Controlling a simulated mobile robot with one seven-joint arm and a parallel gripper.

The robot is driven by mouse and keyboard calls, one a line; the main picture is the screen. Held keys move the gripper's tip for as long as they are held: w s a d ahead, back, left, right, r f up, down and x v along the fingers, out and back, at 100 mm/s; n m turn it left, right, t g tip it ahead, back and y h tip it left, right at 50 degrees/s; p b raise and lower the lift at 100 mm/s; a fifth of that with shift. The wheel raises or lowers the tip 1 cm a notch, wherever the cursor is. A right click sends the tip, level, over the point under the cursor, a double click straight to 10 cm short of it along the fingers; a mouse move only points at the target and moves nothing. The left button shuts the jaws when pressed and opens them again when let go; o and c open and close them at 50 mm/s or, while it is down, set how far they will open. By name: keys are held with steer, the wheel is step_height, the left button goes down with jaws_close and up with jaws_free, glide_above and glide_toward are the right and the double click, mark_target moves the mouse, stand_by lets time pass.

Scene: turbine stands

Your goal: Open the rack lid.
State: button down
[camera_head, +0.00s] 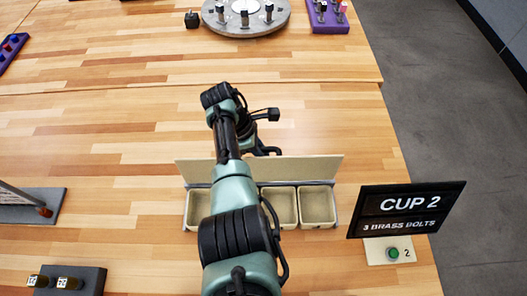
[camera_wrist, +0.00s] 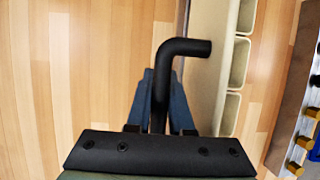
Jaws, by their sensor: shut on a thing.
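The rack (camera_head: 337,205) is a row of beige open-topped cups on the table in front of me. Its beige lid (camera_head: 310,167) stands raised along the far side of the cups, leaving the cups I can see uncovered. In the wrist view the lid (camera_wrist: 207,70) is a pale strip beside the cups. A black bent handle (camera_wrist: 185,47) reaches out from the lid. My gripper (camera_wrist: 160,90) is shut on the handle's straight part, with a blue-grey finger on each side. In the head view my arm hides the rack's left-middle part and most of the gripper.
A black "CUP 2, 3 BRASS BOLTS" sign (camera_head: 405,212) with a green button (camera_head: 393,254) stands right of the rack. A dark holder (camera_head: 90,281) with brass pieces is at lower left. A round grey stand (camera_head: 246,18) is at the back. The table behind the lid is largely clear.

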steer(key=shift+s+f, duration=0.3)
steer(key=c, duration=1.1)
jaws_free()
steer(key=shift+w+r, duration=0.2)
steer(key=b+v, duration=0.1)
steer(key=v, duration=1.2)
steer(key=shift+b, duration=0.3)
